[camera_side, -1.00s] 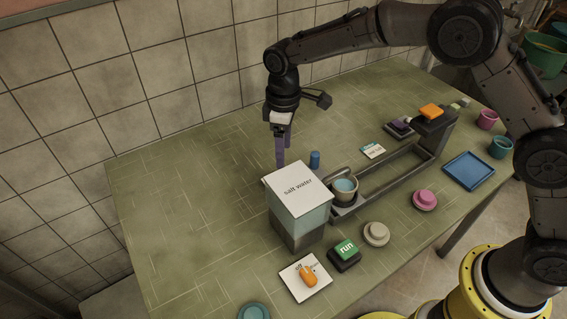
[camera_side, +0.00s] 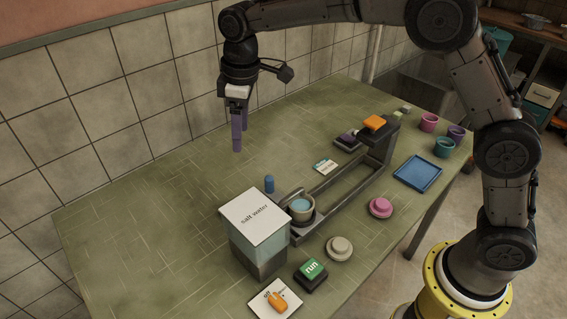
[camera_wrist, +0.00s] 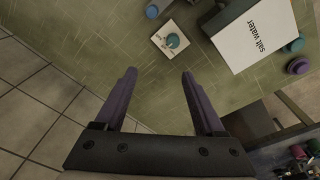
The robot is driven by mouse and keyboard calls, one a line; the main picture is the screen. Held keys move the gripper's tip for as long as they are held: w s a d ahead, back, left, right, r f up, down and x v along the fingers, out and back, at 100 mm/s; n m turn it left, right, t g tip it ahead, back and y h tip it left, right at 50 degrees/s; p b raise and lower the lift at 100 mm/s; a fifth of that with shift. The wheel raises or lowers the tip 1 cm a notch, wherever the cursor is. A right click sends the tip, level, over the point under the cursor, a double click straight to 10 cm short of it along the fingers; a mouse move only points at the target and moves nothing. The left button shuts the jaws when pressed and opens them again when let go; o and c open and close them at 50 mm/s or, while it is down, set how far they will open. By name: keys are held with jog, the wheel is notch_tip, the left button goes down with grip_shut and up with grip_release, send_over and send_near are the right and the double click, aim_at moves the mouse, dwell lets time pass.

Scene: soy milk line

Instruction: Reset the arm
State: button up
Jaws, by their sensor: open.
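My gripper (camera_side: 237,147) has purple fingers pointing down and hangs above the far left part of the green table, behind the salt water box (camera_side: 262,242). It is apart from everything. In the wrist view my gripper (camera_wrist: 159,74) has its two fingers spread, with nothing between them. The salt water box shows in that view at the upper right (camera_wrist: 250,38). Its front is clear, and its top bears a white label.
A long dark rail frame (camera_side: 338,187) holds a cup (camera_side: 301,207) of blue liquid. A green run button (camera_side: 312,268), an orange lever (camera_side: 278,300), a pink button (camera_side: 381,207) and a blue tray (camera_side: 418,172) are around it. The table's left part is clear.

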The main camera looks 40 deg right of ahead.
jog(key=s+d+r+m+t, duration=0.3)
jog(key=s+d+r, duration=0.9)
jog(key=s+r, duration=0.3)
jog(key=s+d+f+m, duration=0.2)
jog(key=s+f, duration=0.3)
jog(key=s, duration=0.3)
jog(key=s+d+f+m+t, duration=0.1)
jog(key=s+d+f+m, duration=0.1)
jog(key=s+f, duration=0.4)
jog(key=s+m, duration=0.1)
jog(key=s, duration=0.2)
jog(key=shift+s, duration=0.25)
